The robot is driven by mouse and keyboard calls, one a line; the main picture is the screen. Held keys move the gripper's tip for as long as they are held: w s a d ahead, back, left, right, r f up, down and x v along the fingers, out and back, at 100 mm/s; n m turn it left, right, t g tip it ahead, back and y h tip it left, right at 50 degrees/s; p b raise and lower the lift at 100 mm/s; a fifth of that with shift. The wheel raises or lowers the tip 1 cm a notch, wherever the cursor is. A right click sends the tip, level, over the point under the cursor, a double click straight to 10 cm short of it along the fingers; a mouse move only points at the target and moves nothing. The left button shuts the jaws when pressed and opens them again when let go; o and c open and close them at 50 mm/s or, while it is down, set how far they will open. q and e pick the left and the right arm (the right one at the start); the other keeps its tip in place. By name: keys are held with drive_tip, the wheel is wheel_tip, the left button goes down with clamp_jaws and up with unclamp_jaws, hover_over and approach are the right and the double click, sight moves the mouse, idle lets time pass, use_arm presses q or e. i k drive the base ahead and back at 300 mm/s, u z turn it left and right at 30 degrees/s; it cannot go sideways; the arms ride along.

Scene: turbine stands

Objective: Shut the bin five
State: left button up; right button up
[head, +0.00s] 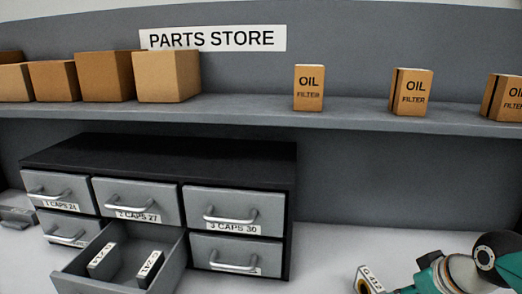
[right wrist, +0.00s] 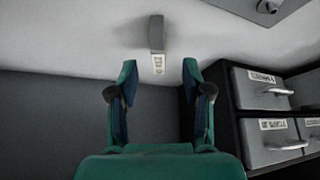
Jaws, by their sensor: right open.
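The drawer cabinet (head: 170,155) stands on the bench with two rows of grey drawers. The bottom middle drawer (head: 75,284), by its place bin five, is pulled well out, and its front runs to the picture's lower edge. Its number is not visible. Two small labelled grey blocks (head: 103,260) (head: 150,268) lie inside it. My right gripper (head: 408,282) is at the lower right of the head view, apart from the drawer. In the right wrist view the right gripper (right wrist: 159,76) is open and empty, its fingers pointing toward a loose grey block (right wrist: 156,33). My left gripper is out of view.
The loose block (head: 369,280) lies on the bench right of the cabinet. The other drawers, such as bin three (head: 233,207), look shut. A shelf (head: 245,108) above holds brown boxes (head: 168,76) and oil filter boxes (head: 309,87).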

sight(136, 240)
drive_tip(key=k, duration=0.85)
drive_tip(key=u, duration=0.05)
